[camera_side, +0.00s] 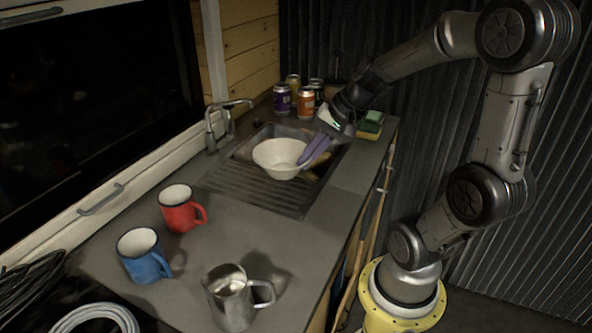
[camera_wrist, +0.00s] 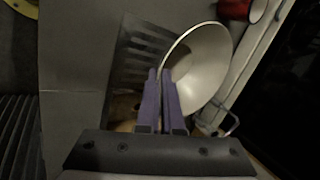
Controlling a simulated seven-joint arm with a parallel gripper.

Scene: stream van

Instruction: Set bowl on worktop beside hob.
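A white bowl (camera_side: 281,157) is at the sink and ribbed drainer (camera_side: 250,189) in the side view. I cannot tell whether it rests there or hangs just above. The bowl also fills the upper middle of the wrist view (camera_wrist: 205,65). My gripper (camera_side: 315,150) is at the bowl's right rim, its purple fingers pointing down. In the wrist view its fingers (camera_wrist: 160,75) are close together with the rim between them, one inside the bowl and one outside. The grey worktop (camera_side: 200,255) runs in front of the sink. I see no hob.
A red mug (camera_side: 180,213), a blue mug (camera_side: 140,262) and a metal jug (camera_side: 229,303) stand on the near worktop. Several cans (camera_side: 306,103) and a sponge (camera_side: 371,121) are behind the sink. The tap (camera_side: 212,128) is left of the bowl.

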